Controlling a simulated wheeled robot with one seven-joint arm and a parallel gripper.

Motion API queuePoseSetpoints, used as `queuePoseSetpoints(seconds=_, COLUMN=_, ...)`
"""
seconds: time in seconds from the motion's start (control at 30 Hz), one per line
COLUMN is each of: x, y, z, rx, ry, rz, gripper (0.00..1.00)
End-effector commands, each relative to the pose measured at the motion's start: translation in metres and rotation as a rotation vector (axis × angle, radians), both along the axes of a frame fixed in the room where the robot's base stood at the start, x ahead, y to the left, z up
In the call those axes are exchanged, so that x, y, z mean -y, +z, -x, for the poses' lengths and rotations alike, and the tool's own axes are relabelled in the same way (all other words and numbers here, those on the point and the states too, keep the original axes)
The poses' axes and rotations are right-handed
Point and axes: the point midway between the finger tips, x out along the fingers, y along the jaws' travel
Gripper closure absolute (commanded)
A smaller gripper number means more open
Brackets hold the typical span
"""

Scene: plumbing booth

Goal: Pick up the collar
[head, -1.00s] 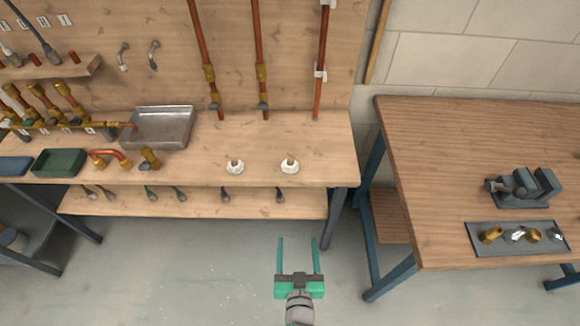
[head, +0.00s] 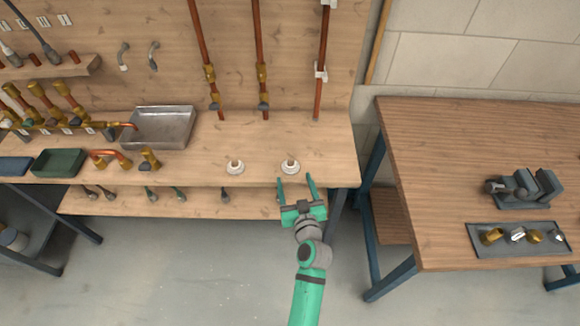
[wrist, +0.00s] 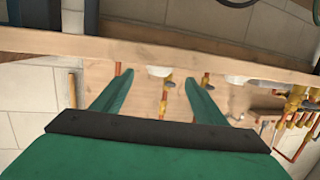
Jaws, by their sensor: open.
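Two small white round pieces, each around a short brown stub, sit on the bench top; I cannot tell for sure which is the collar. The right white piece (head: 290,168) is near the bench's front edge, and the left white piece (head: 235,170) is a short way from it. My gripper (head: 296,180) is open and empty at the front edge, its fingertips just short of the right piece. In the wrist view a white piece (wrist: 159,71) shows between and beyond the green fingers (wrist: 157,80); the other (wrist: 237,78) is off to the right.
The wooden bench (head: 205,150) holds a metal tray (head: 160,142), a green tray (head: 57,176) and copper and brass fittings. Upright copper pipes (head: 258,60) stand behind. A brown table (head: 430,150) at right carries a vise (head: 522,188) and a tray of small parts (head: 490,248).

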Motion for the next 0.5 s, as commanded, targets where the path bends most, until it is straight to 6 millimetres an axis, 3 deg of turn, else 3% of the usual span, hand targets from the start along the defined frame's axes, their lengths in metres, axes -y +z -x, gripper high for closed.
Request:
queuePoseSetpoints(seconds=0.17, x=0.001, y=-0.001, z=-0.01, rx=0.0, ry=-0.005, rz=0.0, gripper=0.34)
queuePoseSetpoints(seconds=0.5, x=-0.009, y=-0.007, z=-0.051, rx=-0.001, ry=0.002, rz=0.0, gripper=0.34)
